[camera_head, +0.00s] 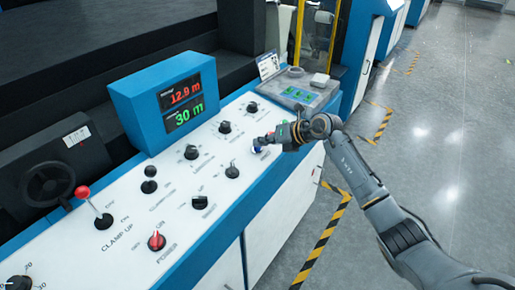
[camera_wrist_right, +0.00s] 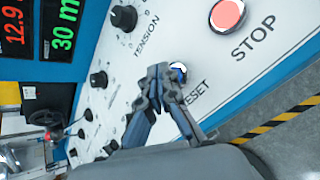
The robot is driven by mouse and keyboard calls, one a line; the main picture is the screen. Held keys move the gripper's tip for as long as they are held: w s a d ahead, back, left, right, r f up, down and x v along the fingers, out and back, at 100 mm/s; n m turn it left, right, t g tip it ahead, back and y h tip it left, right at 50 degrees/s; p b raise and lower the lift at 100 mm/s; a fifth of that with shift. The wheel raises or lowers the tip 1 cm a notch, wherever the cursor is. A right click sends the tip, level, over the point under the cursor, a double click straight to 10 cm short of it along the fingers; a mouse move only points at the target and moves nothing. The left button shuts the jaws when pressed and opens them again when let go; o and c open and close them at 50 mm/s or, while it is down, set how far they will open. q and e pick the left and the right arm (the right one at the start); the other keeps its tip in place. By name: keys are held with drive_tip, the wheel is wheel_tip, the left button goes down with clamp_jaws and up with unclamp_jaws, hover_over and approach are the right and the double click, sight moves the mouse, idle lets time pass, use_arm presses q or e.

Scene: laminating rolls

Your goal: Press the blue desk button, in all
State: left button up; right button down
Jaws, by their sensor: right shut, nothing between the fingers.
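The blue desk button (camera_head: 257,149) is a small round button on the white sloped panel, partly hidden by my right gripper in the head view. In the right wrist view the blue button (camera_wrist_right: 179,68) shows just beyond the fingertips, beside the RESET label. My right gripper (camera_head: 264,141) is shut and empty, with its tips right at the button. In the wrist view the closed fingers (camera_wrist_right: 162,72) overlap the button's left edge; I cannot tell whether they touch it. My left gripper is not in view.
A red STOP button (camera_wrist_right: 227,14) sits close to the blue one. Black knobs (camera_head: 225,127), a red power knob (camera_head: 156,240) and a red-tipped lever (camera_head: 83,192) stand on the panel. A blue display box (camera_head: 148,110) reads 12.9 m and 30 m. Open floor (camera_head: 440,150) lies right.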

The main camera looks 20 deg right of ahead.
drive_tip(key=shift+f, duration=0.4)
idle(0.8)
drive_tip(key=shift+s+r+p, duration=0.1)
drive_tip(key=shift+r+p, duration=0.4)
drive_tip(key=shift+r, duration=0.3)
drive_tip(key=r+p, duration=0.4)
drive_tip(key=r, duration=0.1)
drive_tip(key=shift+s+d, duration=0.3)
drive_tip(key=shift+s, duration=0.05)
idle(0.5)
